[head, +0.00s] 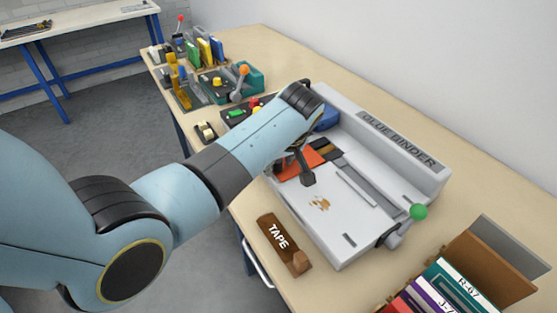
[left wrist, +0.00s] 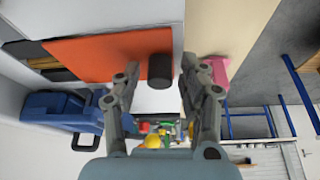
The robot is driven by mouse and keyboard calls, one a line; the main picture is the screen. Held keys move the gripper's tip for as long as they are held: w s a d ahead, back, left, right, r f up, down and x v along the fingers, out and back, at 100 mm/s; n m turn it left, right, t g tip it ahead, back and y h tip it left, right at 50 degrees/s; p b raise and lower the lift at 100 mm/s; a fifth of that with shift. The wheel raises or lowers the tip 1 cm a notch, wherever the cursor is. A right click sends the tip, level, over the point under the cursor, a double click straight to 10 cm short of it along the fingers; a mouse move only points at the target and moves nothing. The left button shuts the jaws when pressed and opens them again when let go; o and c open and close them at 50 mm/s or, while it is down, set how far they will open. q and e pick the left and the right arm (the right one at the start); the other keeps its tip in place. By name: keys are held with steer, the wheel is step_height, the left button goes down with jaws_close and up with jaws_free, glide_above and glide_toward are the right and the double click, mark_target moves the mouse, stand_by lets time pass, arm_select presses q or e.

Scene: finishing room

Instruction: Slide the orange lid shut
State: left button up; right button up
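The orange lid (head: 288,168) lies flat on the grey glue binder (head: 345,225), partly hidden behind my left arm. Beside it, an uncovered opening shows dark and brown-yellow parts (head: 326,148). In the left wrist view the lid (left wrist: 95,52) is a flat orange panel with a dark round knob (left wrist: 160,70) near its right end. My left gripper (left wrist: 160,66) is open, its fingers on either side of the knob with gaps visible; contact is not seen. In the head view the gripper (head: 306,176) is above the lid, partly hidden by the arm. My right gripper is not in view.
A blue part (head: 327,119) sits on the binder behind my wrist. A green-knobbed lever (head: 418,212) is at its front right. A brown tape block (head: 283,243) lies near the table edge. A box of books (head: 490,265) stands front right. Several small devices are behind.

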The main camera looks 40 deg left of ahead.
arm_select(q)
jaws_close()
steer(key=w+d+b, duration=0.1)
steer(key=w, duration=0.1)
steer(key=w+b, duration=0.1)
steer(key=w, duration=0.1)
steer(key=w+d+b, duration=0.1)
steer(key=w+b, duration=0.1)
steer(key=shift+w+d+f, duration=0.2)
steer(key=shift+d, duration=0.15)
steer(key=shift+d+r, duration=0.1)
steer(key=shift+r, duration=0.2)
steer(key=shift+o, duration=0.9)
jaws_free()
steer(key=shift+w, duration=0.2)
steer(key=shift+o, duration=0.3)
